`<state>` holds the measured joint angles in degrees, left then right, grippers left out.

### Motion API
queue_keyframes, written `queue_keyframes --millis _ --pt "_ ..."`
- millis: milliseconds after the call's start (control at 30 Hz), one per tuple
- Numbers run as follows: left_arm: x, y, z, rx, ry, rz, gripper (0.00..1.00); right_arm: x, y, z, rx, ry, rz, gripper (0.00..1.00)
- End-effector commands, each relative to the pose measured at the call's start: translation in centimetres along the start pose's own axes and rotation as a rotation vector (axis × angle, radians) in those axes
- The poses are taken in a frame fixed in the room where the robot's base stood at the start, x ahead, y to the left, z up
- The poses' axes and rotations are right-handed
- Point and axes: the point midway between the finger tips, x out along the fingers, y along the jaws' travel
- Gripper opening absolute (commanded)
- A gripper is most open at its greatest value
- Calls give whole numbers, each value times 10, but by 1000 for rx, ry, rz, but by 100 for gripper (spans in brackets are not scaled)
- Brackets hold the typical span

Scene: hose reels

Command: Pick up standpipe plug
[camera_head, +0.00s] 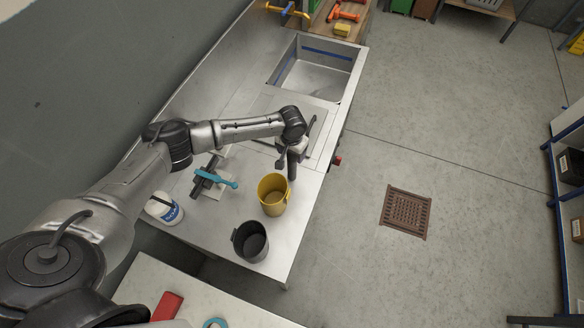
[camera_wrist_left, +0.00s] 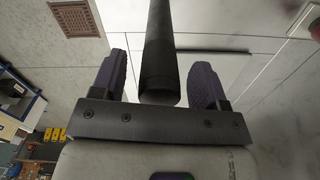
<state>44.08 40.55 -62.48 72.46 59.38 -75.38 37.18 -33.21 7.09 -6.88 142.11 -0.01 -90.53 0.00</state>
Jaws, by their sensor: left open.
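A dark cylinder (camera_head: 292,166), which looks like the standpipe plug, stands near the right edge of the metal bench in the head view. In the left wrist view the cylinder (camera_wrist_left: 159,45) runs between the two purple-grey fingers, with a visible gap on each side. My left gripper (camera_wrist_left: 158,78) is open and does not grip it. In the head view my left gripper (camera_head: 291,149) is at the cylinder's upper part, and the wrist partly hides it. My right gripper is in neither view.
A yellow bucket (camera_head: 273,207) and a dark grey bucket (camera_head: 250,242) stand close in front. A teal-handled tool (camera_head: 216,178) and a white bottle (camera_head: 164,208) are to the left. A sink (camera_head: 350,80) lies behind. The floor to the right is open, with a brown grate (camera_head: 407,211).

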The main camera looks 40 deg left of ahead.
Motion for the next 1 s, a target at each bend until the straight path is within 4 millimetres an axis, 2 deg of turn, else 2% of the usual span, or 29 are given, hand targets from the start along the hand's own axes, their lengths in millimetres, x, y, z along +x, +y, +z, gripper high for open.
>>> queue_keyframes --millis 133,833,1000 --pt "0 0 0 0 0 0 66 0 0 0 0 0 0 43" --pt "0 0 0 0 0 0 0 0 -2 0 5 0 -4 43" --pt "-1 0 0 0 1 1 0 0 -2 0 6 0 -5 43"
